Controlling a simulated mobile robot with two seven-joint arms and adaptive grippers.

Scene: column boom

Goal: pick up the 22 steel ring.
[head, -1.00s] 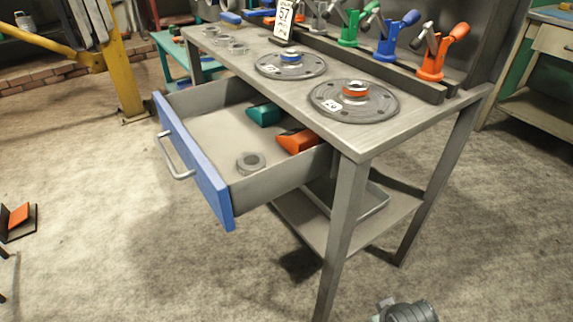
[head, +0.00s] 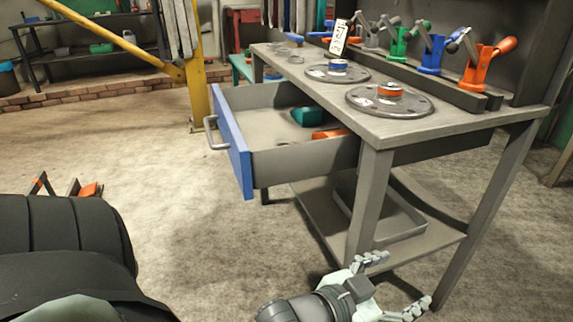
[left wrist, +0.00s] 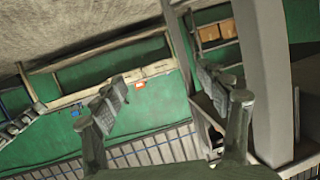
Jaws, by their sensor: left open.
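Several small grey steel rings lie at the far left end of the bench top (head: 459,122), one of them the front ring (head: 296,58); no size marking can be read on them. The drawer (head: 305,163) is pulled out; the grey ring seen in it earlier is hidden behind its side wall now. My left gripper (head: 388,288) is open and empty, low in front of the bench's near leg, well below the bench top and apart from the rings. In the left wrist view its spread fingers (left wrist: 165,98) show with nothing between them. My right gripper is not in view.
Two round flanged plates carry a blue ring (head: 338,66) and an orange ring (head: 391,89). A white number sign (head: 340,38) and coloured clamps stand along the back. The drawer holds a teal object (head: 307,117) and an orange one (head: 328,133).

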